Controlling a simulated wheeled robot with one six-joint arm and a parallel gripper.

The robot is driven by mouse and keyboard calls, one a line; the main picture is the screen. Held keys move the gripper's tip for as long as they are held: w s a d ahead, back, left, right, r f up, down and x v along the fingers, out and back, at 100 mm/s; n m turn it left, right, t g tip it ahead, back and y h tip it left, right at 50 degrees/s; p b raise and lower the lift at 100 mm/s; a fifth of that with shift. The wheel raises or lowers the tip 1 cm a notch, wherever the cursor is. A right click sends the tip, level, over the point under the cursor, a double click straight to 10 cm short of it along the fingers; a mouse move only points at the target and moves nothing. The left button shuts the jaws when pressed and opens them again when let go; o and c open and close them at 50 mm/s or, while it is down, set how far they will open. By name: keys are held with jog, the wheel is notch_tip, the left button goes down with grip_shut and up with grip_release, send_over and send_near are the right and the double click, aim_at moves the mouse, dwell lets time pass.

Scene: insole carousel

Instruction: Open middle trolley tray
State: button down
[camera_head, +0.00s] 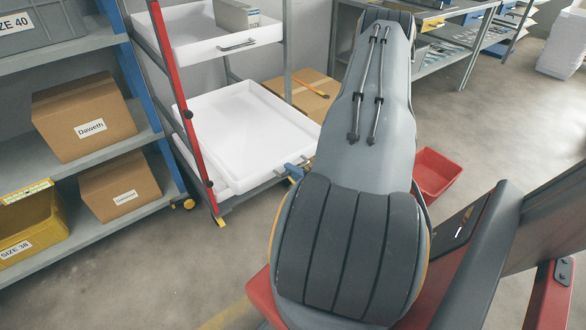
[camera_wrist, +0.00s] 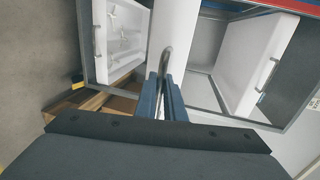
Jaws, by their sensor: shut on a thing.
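The middle trolley tray (camera_head: 248,125) is white, empty, and juts out from the trolley frame in the head view. It also shows as a white panel (camera_wrist: 172,28) in the wrist view, standing forward of the trays on either side. My gripper (camera_wrist: 163,92) has blue fingers, shut on the tray's grey handle (camera_wrist: 167,60). In the head view my gripper (camera_head: 294,173) shows only as a bit of blue at the tray's front edge; my arm hides the rest.
An upper tray (camera_head: 195,52) holds a grey box (camera_head: 237,16). A lower tray edge (camera_head: 205,172) shows beneath the middle one. A shelf with cardboard boxes (camera_head: 82,115) stands left. A red bin (camera_head: 435,172) is on the floor right. The floor in front of the trolley is clear.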

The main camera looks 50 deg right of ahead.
jog(key=shift+d, duration=0.1)
jog(key=c, duration=2.1)
grip_release()
jog(key=v, duration=0.7)
jog(key=shift+s+p, duration=0.3)
jog(key=shift+s, duration=0.05)
jog(key=shift+s, duration=0.1)
